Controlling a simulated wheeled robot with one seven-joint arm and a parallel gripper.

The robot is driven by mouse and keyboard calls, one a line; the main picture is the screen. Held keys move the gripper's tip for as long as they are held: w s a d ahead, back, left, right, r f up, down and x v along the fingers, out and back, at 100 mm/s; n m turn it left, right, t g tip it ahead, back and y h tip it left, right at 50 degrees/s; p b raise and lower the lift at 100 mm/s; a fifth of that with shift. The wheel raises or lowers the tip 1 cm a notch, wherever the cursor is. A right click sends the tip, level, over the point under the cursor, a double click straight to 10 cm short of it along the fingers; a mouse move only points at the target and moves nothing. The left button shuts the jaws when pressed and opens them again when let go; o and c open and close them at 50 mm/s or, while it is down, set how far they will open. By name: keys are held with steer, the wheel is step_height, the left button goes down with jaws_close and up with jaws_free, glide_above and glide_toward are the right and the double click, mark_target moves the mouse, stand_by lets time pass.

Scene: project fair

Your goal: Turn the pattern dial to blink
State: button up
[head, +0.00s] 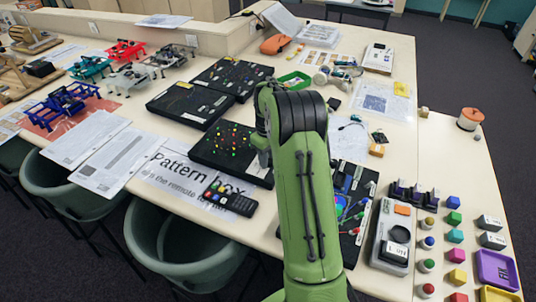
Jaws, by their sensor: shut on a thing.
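The pattern box (211,151) is a black panel with several small green, yellow and red lights lit across its face. It lies on the pale table, on a printed sheet headed "Pattern Box" (185,172). My gripper (264,158) points down over the right part of the panel, shut on the pattern dial. The dial itself is hidden behind my gripper and green arm, so its pointer and markings cannot be read.
A black remote (230,197) with coloured buttons lies in front of the box. Other black panels (190,103) sit behind it. White papers (110,158) lie to the left. A grey device (392,238) and coloured blocks (455,235) are at right.

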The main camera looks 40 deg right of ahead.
steer(key=m+p, duration=0.1)
steer(key=m, duration=0.3)
steer(key=shift+m, duration=2.2)
steer(key=o, duration=1.1)
step_height(320, 180, up, 16)
steer(key=p, duration=0.3)
steer(key=shift+f, duration=0.1)
